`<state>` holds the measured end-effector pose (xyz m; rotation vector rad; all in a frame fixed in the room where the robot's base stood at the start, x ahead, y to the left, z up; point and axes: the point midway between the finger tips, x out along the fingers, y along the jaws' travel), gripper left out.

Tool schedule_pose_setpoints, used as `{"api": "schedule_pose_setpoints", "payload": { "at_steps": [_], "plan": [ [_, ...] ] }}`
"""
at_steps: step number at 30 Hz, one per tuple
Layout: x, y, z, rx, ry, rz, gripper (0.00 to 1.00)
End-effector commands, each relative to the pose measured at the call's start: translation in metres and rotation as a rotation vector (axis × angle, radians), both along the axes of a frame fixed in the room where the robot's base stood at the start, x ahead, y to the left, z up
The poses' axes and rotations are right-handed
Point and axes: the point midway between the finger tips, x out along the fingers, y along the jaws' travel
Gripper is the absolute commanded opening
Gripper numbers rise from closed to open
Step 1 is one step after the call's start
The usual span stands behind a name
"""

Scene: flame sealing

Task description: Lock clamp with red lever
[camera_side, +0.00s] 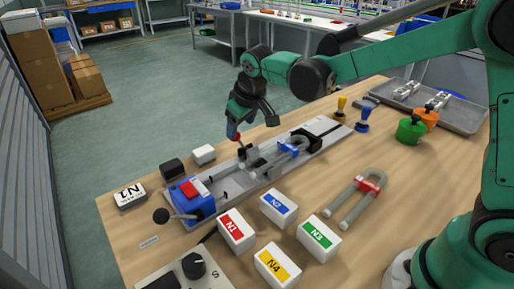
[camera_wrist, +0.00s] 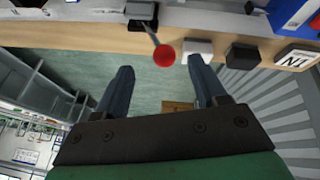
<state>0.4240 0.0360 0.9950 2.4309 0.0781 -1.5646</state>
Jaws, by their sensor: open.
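The clamp (camera_side: 249,155) is a small dark block on the grey rail fixture, and its base also shows at the top of the wrist view (camera_wrist: 141,13). Its lever ends in a red ball knob (camera_wrist: 164,56), which also shows in the side view (camera_side: 233,136). The lever leans out past the table's edge in the wrist view. My gripper (camera_side: 252,124) is just above and beside the lever. In the wrist view my gripper (camera_wrist: 160,67) is open, with the knob appearing between and slightly beyond its fingertips. I cannot tell whether a finger touches it.
A white block (camera_side: 204,154) and a black block (camera_side: 172,168) stand close by.

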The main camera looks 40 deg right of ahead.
Motion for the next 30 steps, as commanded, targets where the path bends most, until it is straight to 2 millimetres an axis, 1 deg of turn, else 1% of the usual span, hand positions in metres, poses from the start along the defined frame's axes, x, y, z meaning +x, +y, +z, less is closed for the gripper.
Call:
{"api": "schedule_pose_setpoints", "payload": {
  "at_steps": [1, 3, 8, 18, 23, 30],
  "plan": [
    [0.006, 0.002, -0.006, -0.006, 0.006, 0.005, 0.65],
    [0.010, 0.004, -0.011, -0.013, 0.012, 0.009, 0.65],
    [0.016, 0.004, -0.020, -0.017, 0.016, 0.011, 0.65],
    [0.032, 0.000, -0.056, -0.017, 0.015, 0.012, 0.65],
    [0.035, -0.001, -0.064, -0.017, 0.015, 0.012, 0.65],
    [0.035, -0.001, -0.064, -0.016, 0.014, 0.011, 0.65]
  ]
}}
